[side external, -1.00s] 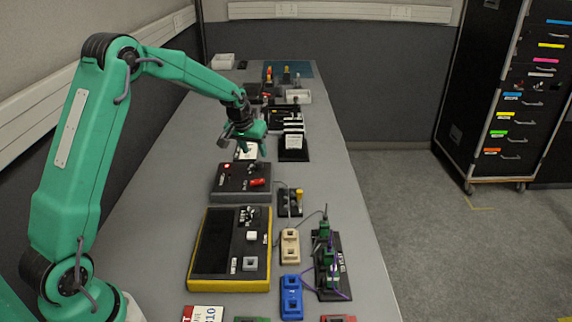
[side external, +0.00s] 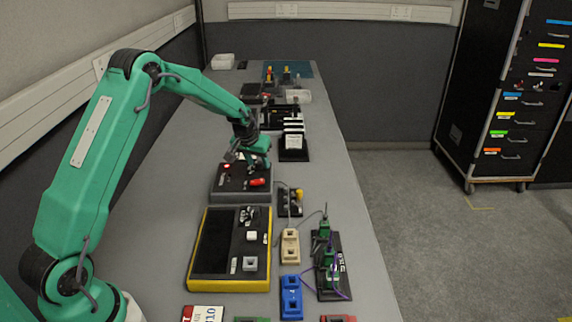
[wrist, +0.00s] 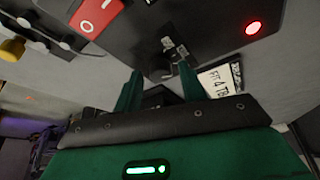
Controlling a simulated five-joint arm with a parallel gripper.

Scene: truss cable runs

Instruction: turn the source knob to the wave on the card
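The source box (side external: 228,188) is a low dark box on the bench. It has a red rocker switch (side external: 258,182), which also shows in the wrist view (wrist: 97,14), and a lit red lamp (wrist: 253,27). Its dark knob (wrist: 157,66) lies between and just beyond my fingertips in the wrist view. My gripper (side external: 256,164) is low over the far side of the box, its fingers (wrist: 159,72) apart on either side of the knob. I cannot tell whether they touch it. A white card with black lettering (wrist: 218,79) lies beside the box; no wave is readable on it.
A yellow-edged unit with a dark screen (side external: 212,240) stands nearer on the bench. A small block with a yellow knob (side external: 298,195) and cable stands right of the box. Beige (side external: 290,246) and blue (side external: 291,297) connector blocks lie nearer. A black card rack (side external: 293,150) stands behind right.

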